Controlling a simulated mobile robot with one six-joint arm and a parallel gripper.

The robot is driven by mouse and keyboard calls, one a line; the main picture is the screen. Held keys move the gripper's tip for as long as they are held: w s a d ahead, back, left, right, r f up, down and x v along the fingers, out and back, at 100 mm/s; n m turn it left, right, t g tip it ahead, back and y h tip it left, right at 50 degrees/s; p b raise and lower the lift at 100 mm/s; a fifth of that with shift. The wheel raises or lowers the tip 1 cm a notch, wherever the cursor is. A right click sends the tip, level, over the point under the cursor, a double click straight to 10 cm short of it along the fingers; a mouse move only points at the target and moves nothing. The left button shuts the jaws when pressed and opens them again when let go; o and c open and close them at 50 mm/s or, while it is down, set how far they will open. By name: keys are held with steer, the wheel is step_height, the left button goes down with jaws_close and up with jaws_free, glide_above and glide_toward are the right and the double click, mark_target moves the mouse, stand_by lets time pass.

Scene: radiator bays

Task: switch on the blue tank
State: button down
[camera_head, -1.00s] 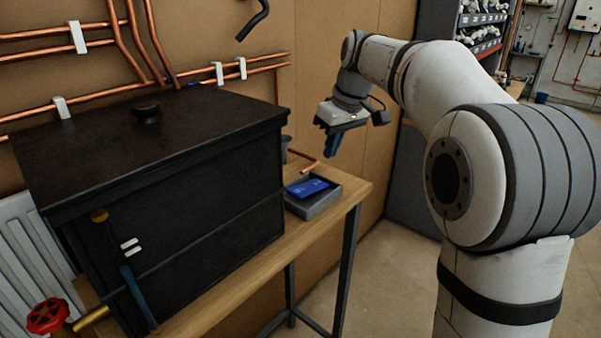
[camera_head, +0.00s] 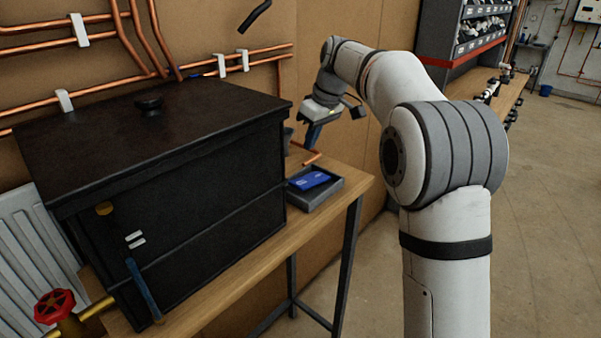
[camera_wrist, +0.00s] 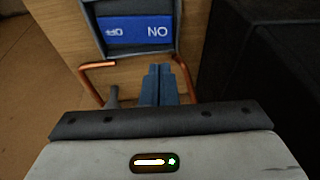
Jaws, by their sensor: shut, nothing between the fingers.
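A black lidded tank (camera_head: 175,180) stands on the wooden bench, with a round knob on its lid. Its front has a brass-coloured disc (camera_head: 104,208), two white marks and a blue strip (camera_head: 143,287). I see no tank that is blue all over. My gripper (camera_head: 311,141) is shut and empty, pointing down above the bench behind the tray. Its blue fingers (camera_wrist: 159,84) are together in the wrist view.
Copper pipes (camera_head: 215,67) run along the wall, and a short bent copper pipe (camera_wrist: 97,68) rises near my fingers. A grey cup-like item (camera_head: 288,137) stands behind the tank. A red valve wheel (camera_head: 54,306) is at lower left. The floor right of the bench is clear.

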mark_target(298, 183)
steer(key=x, duration=0.3)
steer(key=p+x, duration=0.1)
steer(key=x, duration=0.2)
steer(key=s+p+x, duration=0.1)
steer(key=x, duration=0.3)
steer(key=shift+d+f, duration=0.2)
steer(key=shift+f, duration=0.1)
